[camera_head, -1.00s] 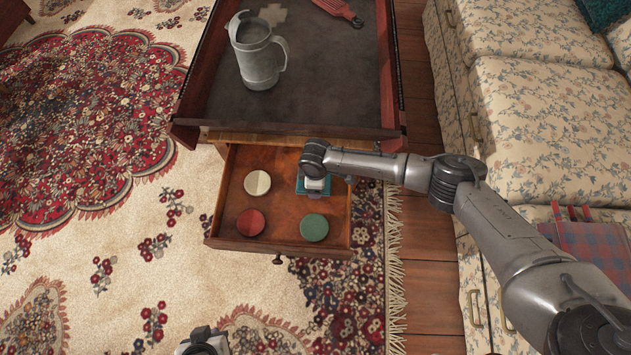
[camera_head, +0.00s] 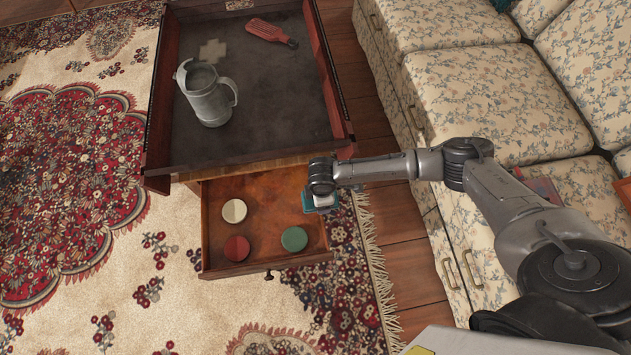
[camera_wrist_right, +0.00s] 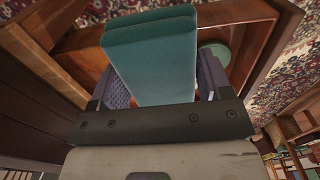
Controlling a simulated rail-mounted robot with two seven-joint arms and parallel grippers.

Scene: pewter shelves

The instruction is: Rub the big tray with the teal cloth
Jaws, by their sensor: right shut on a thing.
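The big tray (camera_head: 268,118) has a dark grey bottom, raised reddish-brown wooden sides and a pale cross-shaped patch (camera_head: 213,51). My right gripper (camera_head: 322,200) is shut on the teal cloth (camera_head: 309,202), at the right edge of the open drawer, in front of the tray's near right corner. In the right wrist view the cloth (camera_wrist_right: 152,62) is a folded teal block between the two fingers. The arm hides part of it in the head view. My left gripper is not in view.
A grey metal pitcher (camera_head: 207,97) and a red brush (camera_head: 271,31) are in the tray. The open drawer (camera_head: 262,208) below holds a cream disc (camera_head: 234,211), a red disc (camera_head: 237,248) and a green disc (camera_head: 294,239). A floral sofa (camera_head: 490,100) stands at right.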

